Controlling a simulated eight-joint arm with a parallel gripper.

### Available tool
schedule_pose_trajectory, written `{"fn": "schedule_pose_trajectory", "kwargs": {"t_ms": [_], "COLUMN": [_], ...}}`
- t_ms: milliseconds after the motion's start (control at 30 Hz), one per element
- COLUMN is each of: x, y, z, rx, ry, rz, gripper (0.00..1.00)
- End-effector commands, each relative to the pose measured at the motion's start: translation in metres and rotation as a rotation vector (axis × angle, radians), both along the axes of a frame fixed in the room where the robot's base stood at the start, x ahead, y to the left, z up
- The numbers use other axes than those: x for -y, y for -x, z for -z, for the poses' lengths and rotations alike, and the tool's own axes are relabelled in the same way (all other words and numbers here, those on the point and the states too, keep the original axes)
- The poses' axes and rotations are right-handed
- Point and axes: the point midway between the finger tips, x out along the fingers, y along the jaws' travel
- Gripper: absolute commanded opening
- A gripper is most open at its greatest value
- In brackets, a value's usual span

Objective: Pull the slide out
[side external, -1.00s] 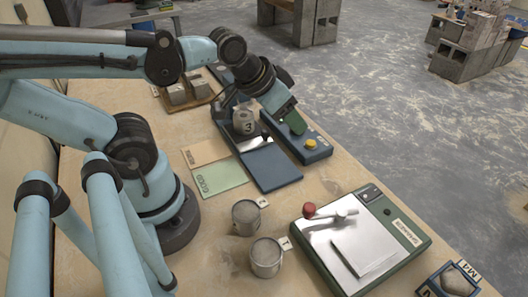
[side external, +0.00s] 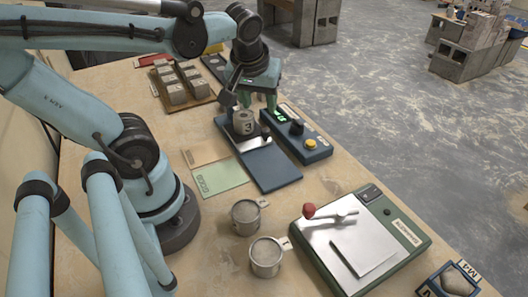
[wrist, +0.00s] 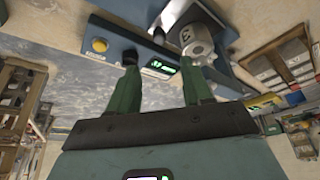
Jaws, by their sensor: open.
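A blue tester has a long blue bed (side external: 273,168) with a shiny metal slide plate (side external: 256,146) at its far part. A grey numbered mortar tub (side external: 243,123) stands upright on it; the tub also shows in the wrist view (wrist: 195,40). Beside it is a blue control box with a black knob (side external: 297,127), a yellow button (side external: 311,143) and a lit green display (wrist: 160,67). My gripper (side external: 258,106) is open, pointing down above the far end of the tester, just behind the tub. Its green fingers (wrist: 156,68) hold nothing. The slide's far end is hidden.
Several grey blocks (side external: 175,86) stand on a wooden board at the far left. A green card (side external: 218,179) lies left of the tester. Two metal cups (side external: 246,214) and a green-based machine with a red-knobbed lever (side external: 309,211) are nearer. Bare table lies between.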

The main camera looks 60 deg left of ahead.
Motion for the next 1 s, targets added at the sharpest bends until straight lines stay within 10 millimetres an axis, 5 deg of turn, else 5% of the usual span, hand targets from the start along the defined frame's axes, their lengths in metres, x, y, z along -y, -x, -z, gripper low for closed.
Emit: {"fn": "schedule_pose_trajectory", "kwargs": {"t_ms": [1000], "x": [-0.026], "y": [-0.027], "z": [0.09], "rx": [0.003], "ry": [0.001], "rz": [0.006], "gripper": [0.49]}}
